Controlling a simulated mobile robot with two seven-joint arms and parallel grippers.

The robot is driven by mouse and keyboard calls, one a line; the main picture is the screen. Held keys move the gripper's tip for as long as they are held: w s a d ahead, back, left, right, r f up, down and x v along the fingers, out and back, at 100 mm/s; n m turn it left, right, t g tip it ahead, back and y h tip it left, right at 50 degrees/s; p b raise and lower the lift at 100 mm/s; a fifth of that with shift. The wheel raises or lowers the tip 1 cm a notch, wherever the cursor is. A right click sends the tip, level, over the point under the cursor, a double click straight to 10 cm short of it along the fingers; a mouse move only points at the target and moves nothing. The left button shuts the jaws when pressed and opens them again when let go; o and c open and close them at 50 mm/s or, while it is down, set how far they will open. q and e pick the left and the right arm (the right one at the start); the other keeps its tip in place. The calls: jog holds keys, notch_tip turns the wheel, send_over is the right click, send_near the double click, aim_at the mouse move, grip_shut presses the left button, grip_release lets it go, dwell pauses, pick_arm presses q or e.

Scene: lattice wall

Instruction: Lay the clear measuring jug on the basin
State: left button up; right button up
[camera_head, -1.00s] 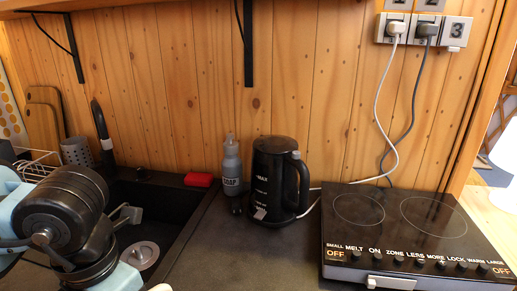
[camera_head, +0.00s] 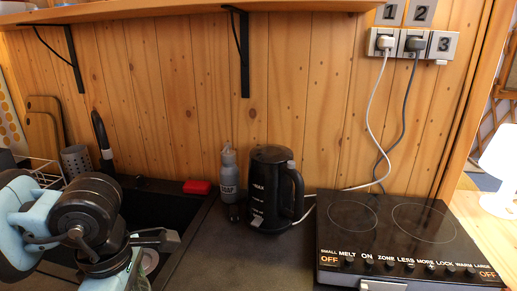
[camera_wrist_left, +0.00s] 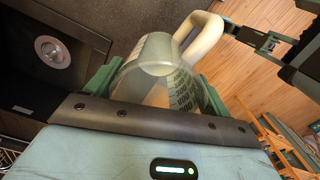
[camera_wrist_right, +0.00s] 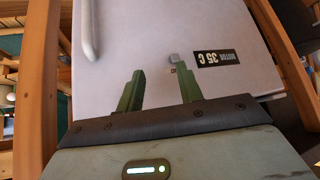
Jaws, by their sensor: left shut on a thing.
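The clear measuring jug (camera_wrist_left: 158,95) with printed marks and a pale handle (camera_wrist_left: 203,32) is between the green fingers of my left gripper (camera_wrist_left: 158,86), which is shut on it. The black basin (camera_wrist_left: 20,70) with its round metal drain lies to the left in the left wrist view.
Right of the basin stand a grey soap bottle (camera_head: 229,175), a black kettle (camera_head: 272,190) and a black hob (camera_head: 400,235). A red sponge (camera_head: 198,187) sits on the basin's back edge. A utensil holder (camera_head: 76,160) and rack are at left. Counter before the kettle is clear.

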pick_arm(q)
jog(key=m, duration=0.2)
jog(key=w+m, duration=0.1)
jog(key=m, duration=0.2)
jog(key=shift+a+p, duration=0.1)
jog(key=shift+p, duration=0.3)
jog(key=m, duration=0.5)
jog(key=shift+w+a+p, duration=0.15)
jog(key=shift+w+p, duration=0.25)
jog(key=m, duration=0.4)
jog(key=w+m+p, duration=0.1)
jog(key=m, duration=0.1)
jog(key=shift+a+f, duration=0.15)
jog(key=shift+a, duration=0.1)
jog(key=m, duration=0.3)
jog(key=shift+w+a+f, duration=0.1)
jog(key=shift+w, duration=0.1)
pick_arm(e)
jog(key=shift+t, duration=0.6)
jog(key=w+r, duration=0.1)
jog(key=r, duration=0.1)
jog(key=w+r, duration=0.2)
jog(key=shift+w+d+r, duration=0.15)
pick_arm(q)
jog(key=shift+f, duration=0.1)
